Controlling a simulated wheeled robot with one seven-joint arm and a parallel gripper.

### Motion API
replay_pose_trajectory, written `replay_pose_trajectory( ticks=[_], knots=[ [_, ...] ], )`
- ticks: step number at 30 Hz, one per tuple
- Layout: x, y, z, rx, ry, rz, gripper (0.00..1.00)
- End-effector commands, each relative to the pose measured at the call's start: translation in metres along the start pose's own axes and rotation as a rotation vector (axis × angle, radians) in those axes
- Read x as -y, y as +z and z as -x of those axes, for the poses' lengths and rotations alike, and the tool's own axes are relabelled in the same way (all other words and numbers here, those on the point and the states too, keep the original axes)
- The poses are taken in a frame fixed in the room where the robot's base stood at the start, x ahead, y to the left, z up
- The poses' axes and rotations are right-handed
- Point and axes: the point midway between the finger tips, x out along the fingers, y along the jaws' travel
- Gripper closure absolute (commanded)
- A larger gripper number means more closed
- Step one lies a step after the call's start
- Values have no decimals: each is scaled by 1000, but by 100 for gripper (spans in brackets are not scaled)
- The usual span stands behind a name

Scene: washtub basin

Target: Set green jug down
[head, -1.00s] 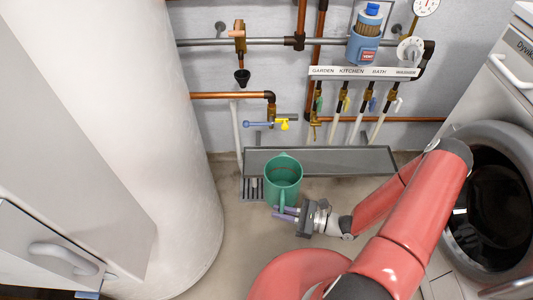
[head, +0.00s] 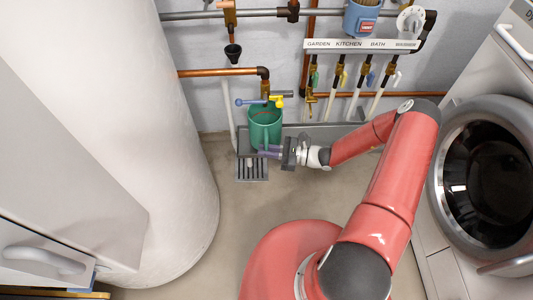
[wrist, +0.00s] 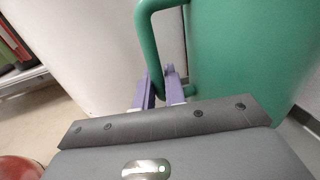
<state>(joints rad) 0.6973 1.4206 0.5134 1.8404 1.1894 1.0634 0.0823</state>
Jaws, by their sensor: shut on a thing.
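In the wrist view the jug's handle (wrist: 148,50) runs down between the purple fingers (wrist: 160,90), with the jug's body (wrist: 240,45) to the right. The jug's base is hidden in the wrist view.
A white cylindrical tank (head: 150,150) stands at the left. A washing machine (head: 490,170) stands at the right. Copper pipes (head: 215,72) and several labelled valves line the wall. The floor (head: 230,220) in front of the grate is clear.

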Motion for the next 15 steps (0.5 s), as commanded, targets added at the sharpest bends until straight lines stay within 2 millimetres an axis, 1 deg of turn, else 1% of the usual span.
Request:
replay_pose_trajectory(
  ticks=[5, 6, 10, 12, 15],
  knots=[
    [12, -1, -3, 2, 1, 1, 100],
    [10, -9, -3, 3, 1, -1, 100],
    [9, -30, -3, 3, 0, -2, 100],
    [10, -34, -2, 2, 0, 0, 100],
    [10, -35, -2, 2, 0, 1, 100]
  ],
)
